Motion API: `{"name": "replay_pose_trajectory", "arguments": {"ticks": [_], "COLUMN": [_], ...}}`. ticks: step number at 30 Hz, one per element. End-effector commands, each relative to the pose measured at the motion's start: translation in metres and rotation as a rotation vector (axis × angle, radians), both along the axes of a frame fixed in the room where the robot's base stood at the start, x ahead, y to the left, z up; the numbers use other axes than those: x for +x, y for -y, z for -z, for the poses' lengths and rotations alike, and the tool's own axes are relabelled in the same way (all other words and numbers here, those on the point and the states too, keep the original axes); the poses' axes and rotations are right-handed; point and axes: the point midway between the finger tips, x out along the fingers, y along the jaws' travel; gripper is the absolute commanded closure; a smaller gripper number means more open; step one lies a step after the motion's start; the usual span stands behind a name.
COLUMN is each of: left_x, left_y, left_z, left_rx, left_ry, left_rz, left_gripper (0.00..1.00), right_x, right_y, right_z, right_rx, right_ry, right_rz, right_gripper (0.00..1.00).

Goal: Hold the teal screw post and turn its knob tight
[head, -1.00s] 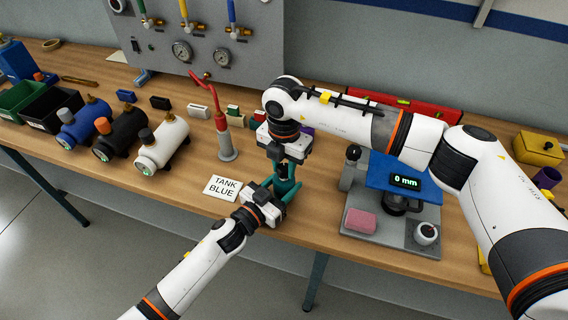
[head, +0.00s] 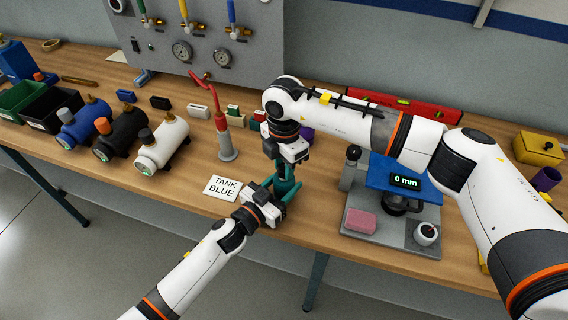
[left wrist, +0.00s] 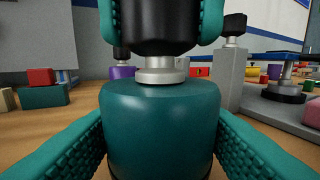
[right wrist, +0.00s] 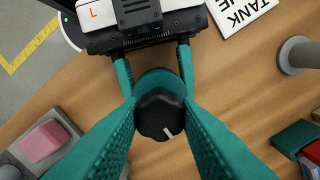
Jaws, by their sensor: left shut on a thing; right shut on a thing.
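The teal screw post (left wrist: 160,125) stands upright on the wooden bench, large in the left wrist view. A short metal neck joins it to its black knob (right wrist: 160,115), whose white mark points down and right in the right wrist view. My left gripper (head: 279,190) is shut on the post from the front, one finger on each side. My right gripper (head: 285,170) reaches down from above and is shut on the knob. In the head view the knob is hidden by my right gripper, and much of the post is covered by the fingers.
A TANK BLUE card (head: 222,187) lies left of the post. A red-handled grey stand (head: 226,145) is behind it on the left. A gauge stand with a blue plate (head: 380,176) and a pink block (head: 361,221) are to the right. The bench's front edge is close.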

Motion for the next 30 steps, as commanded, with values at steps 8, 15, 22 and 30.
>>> {"name": "replay_pose_trajectory", "arguments": {"ticks": [8, 15, 22, 30], "left_x": [-0.001, -0.001, -0.001, -0.001], "left_y": [0.0, 0.0, 0.0, 0.0], "left_z": [0.002, 0.002, 0.002, 0.002], "left_rx": [0.002, 0.001, 0.001, 0.001], "left_ry": [-0.002, -0.003, -0.003, -0.003], "left_rz": [0.001, 0.001, 0.0, 0.0], "left_gripper": [0.88, 0.88, 0.88, 0.88], "right_x": [0.002, 0.001, 0.001, 0.002], "right_y": [0.002, 0.001, 0.0, 0.0], "right_z": [-0.001, 0.0, -0.012, -0.068], "right_rx": [-0.002, -0.001, 0.0, 0.0], "right_ry": [0.005, 0.002, 0.004, 0.006], "right_rz": [0.004, 0.001, 0.0, 0.001], "right_gripper": [0.55, 0.48, 0.48, 0.48]}}
